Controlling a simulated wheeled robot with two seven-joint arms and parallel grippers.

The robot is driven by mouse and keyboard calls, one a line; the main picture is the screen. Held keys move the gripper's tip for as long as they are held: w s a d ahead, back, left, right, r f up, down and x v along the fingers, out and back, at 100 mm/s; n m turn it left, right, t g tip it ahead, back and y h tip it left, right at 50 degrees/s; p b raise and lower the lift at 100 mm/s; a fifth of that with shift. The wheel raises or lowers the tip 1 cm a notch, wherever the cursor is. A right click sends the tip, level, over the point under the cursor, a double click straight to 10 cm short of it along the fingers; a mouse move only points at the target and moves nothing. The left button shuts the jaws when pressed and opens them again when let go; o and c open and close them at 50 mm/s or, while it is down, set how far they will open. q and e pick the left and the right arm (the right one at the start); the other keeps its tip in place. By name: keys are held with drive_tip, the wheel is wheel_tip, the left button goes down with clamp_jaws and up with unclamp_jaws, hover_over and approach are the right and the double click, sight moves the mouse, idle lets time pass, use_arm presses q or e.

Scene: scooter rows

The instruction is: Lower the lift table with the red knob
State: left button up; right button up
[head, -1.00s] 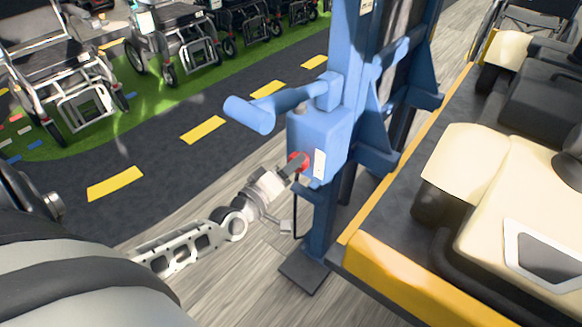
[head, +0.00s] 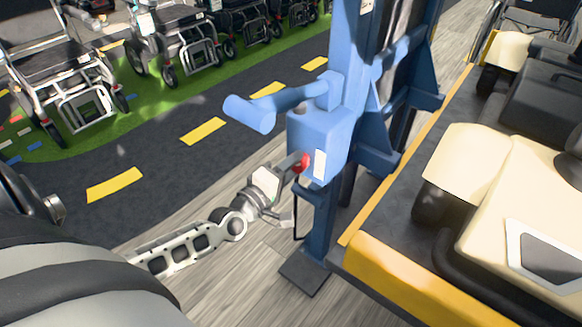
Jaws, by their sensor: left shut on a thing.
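The red knob (head: 302,162) sits on the lower left face of the blue box (head: 318,138) on the lift's post. My left gripper (head: 294,167) is shut on the red knob, and its fingers hide part of it. The gripper looks turned about its own axis, with its wrist to the lower left of the knob. The lift table (head: 398,283) has a dark top and a yellow edge and stands to the right of the post. A cream and black scooter (head: 480,210) rests on it. My right gripper is not in view.
A blue handle bar (head: 250,112) sticks out left above the knob. The post's foot (head: 303,274) stands on the wooden floor. A dark path with yellow dashes lies to the left, with wheelchairs (head: 85,100) behind it. A cable hangs below the box.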

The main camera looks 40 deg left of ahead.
use_arm(q)
drive_tip(key=o, duration=1)
drive_tip(key=s+a, duration=0.1)
drive_tip(key=s, duration=1.5)
drive_tip(key=shift+a+p, duration=0.15)
drive_tip(key=shift+p, duration=0.25)
